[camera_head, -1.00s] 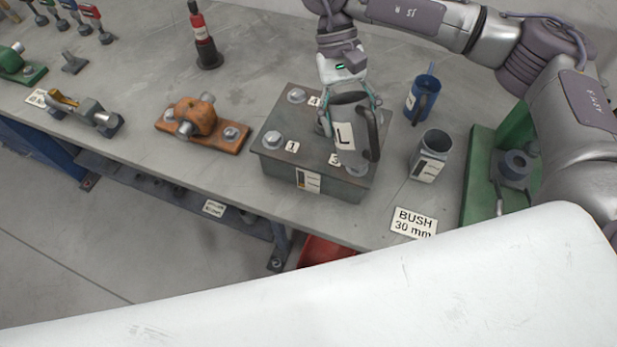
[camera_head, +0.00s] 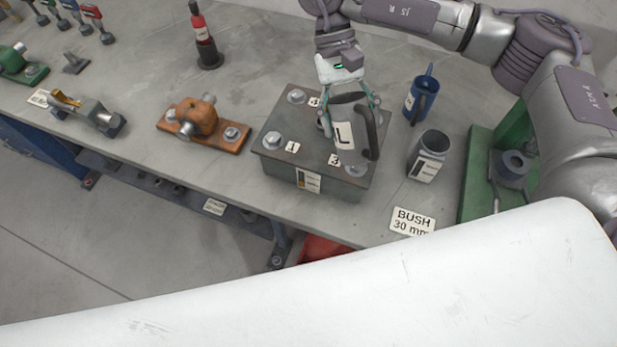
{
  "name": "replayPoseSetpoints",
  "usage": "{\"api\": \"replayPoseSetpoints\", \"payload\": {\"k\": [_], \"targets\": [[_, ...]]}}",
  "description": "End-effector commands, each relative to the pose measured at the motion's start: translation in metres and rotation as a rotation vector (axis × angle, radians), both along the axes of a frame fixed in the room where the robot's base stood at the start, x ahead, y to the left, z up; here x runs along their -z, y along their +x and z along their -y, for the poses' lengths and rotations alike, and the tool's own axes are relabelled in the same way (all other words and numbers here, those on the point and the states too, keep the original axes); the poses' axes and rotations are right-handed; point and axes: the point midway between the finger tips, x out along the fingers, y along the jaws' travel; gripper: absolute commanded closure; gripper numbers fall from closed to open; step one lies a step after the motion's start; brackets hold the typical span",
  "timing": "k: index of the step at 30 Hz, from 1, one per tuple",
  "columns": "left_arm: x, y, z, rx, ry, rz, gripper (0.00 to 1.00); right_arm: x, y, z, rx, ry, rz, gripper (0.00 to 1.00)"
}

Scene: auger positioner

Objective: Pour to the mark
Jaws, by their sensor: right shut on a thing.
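My right gripper (camera_head: 348,98) is shut on a dark grey jug (camera_head: 344,137) marked "L", with its handle on the right. It holds the jug upright over the right part of a dark metal box (camera_head: 270,172). The box has several bolt-like caps on top, number labels and a gauge strip (camera_head: 308,180) on its front. I cannot tell whether the jug touches the box. A grey cup (camera_head: 431,146) with a gauge-like label stands to the right of the box. A blue can (camera_head: 418,103) with a spout stands behind the cup. My left gripper is not in view.
A red and black bottle (camera_head: 204,38) stands at the back. A green fixture (camera_head: 482,165) stands right. A "BUSH 30 mm" card (camera_head: 413,221) lies near the front edge. Bench space at the back middle is clear.

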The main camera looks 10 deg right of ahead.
Motion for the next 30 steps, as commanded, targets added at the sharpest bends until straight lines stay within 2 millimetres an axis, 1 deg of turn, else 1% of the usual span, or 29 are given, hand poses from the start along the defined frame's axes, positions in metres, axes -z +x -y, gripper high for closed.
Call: {"api": "replayPoseSetpoints", "payload": {"k": [1,8,26,30], "targets": [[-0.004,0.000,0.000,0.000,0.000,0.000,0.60,-0.003,0.000,0.000,-0.001,0.000,-0.005,0.89],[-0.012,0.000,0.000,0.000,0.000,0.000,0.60,-0.006,0.001,0.000,0.001,-0.008,-0.035,0.89],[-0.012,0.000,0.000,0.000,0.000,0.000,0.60,-0.005,0.001,0.000,0.000,-0.008,-0.041,0.89],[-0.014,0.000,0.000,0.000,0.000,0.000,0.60,-0.007,0.001,0.000,0.000,-0.009,-0.048,0.89]]}}
